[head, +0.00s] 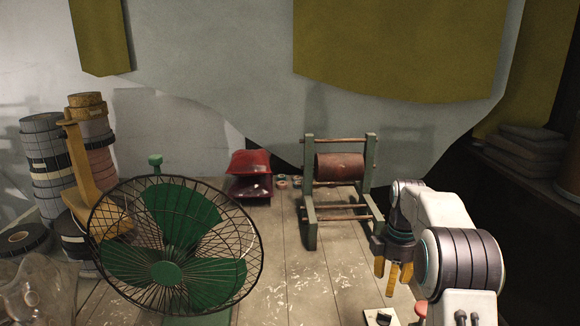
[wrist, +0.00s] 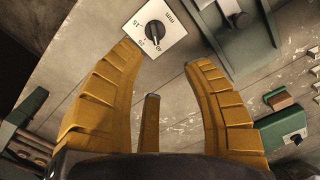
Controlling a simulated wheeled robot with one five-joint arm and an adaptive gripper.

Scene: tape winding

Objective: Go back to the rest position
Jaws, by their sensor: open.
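My gripper (head: 393,277) has yellow ribbed fingers and hangs at the right of the head view, pointing down above the wooden table (head: 290,260). In the wrist view my gripper (wrist: 160,72) has its fingers spread apart with nothing between them. A white dial plate (wrist: 155,30) with a black knob lies just beyond the left fingertip; part of it shows low in the head view (head: 380,316). The green winding frame (head: 310,222) with a reddish-brown roll (head: 340,166) stands behind and left of my gripper in the head view.
A green-bladed fan (head: 168,270) in a wire cage stands front left. Stacked tape rolls (head: 45,160) are at the far left. In the wrist view, a green device (wrist: 285,130) is near the right finger. Bare table lies between fan and gripper.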

